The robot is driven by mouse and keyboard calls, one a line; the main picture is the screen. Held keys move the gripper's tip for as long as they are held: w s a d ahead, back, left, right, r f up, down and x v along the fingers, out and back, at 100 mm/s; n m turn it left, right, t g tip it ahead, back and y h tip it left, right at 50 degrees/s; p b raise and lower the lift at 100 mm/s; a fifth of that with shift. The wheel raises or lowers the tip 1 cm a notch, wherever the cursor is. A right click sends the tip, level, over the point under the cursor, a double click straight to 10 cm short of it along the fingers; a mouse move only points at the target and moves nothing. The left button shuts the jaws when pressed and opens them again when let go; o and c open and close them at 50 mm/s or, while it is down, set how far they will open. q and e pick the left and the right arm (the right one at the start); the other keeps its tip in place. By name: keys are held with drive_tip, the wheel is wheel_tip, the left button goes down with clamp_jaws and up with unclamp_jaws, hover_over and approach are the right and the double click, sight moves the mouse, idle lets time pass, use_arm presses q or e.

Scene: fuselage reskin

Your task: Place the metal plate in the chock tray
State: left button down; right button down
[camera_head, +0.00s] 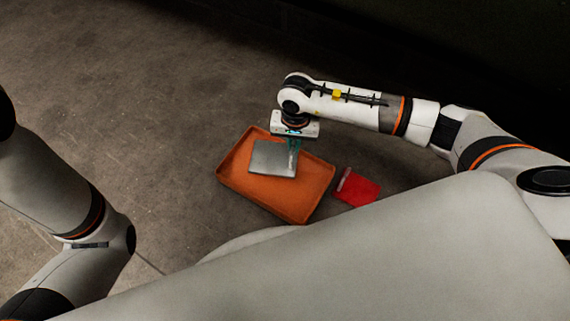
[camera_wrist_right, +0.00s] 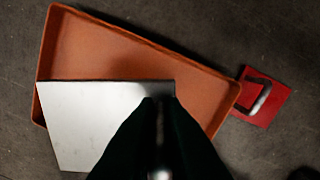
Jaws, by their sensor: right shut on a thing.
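The metal plate (camera_head: 269,158) is a flat silver-grey sheet; in the right wrist view it also shows (camera_wrist_right: 85,118), with its right part hidden by the fingers. My right gripper (camera_head: 293,160) points down and is shut on the plate's right edge. The orange chock tray (camera_head: 300,208) is shallow and rimmed and lies on the floor below the plate; its rim also shows in the right wrist view (camera_wrist_right: 145,38). The plate is over the tray's inside; whether it touches the tray floor I cannot tell. My left arm shows at the left, but its gripper is out of view.
A red block or plate (camera_head: 358,189) with a light handle lies on the floor just right of the tray; it also shows in the right wrist view (camera_wrist_right: 262,98). Bare concrete floor is free to the left and behind the tray.

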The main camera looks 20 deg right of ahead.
wheel_tip(320, 180, down, 9)
drive_tip(key=b, duration=0.5)
drive_tip(key=shift+r, duration=0.35)
drive_tip(key=c, duration=1.9)
unclamp_jaws()
drive_tip(key=shift+f, duration=0.2)
drive_tip(key=o, duration=0.4)
drive_tip(key=shift+r, duration=0.1)
wheel_tip(320, 180, up, 12)
drive_tip(key=p, duration=0.7)
drive_tip(key=shift+r, duration=0.1)
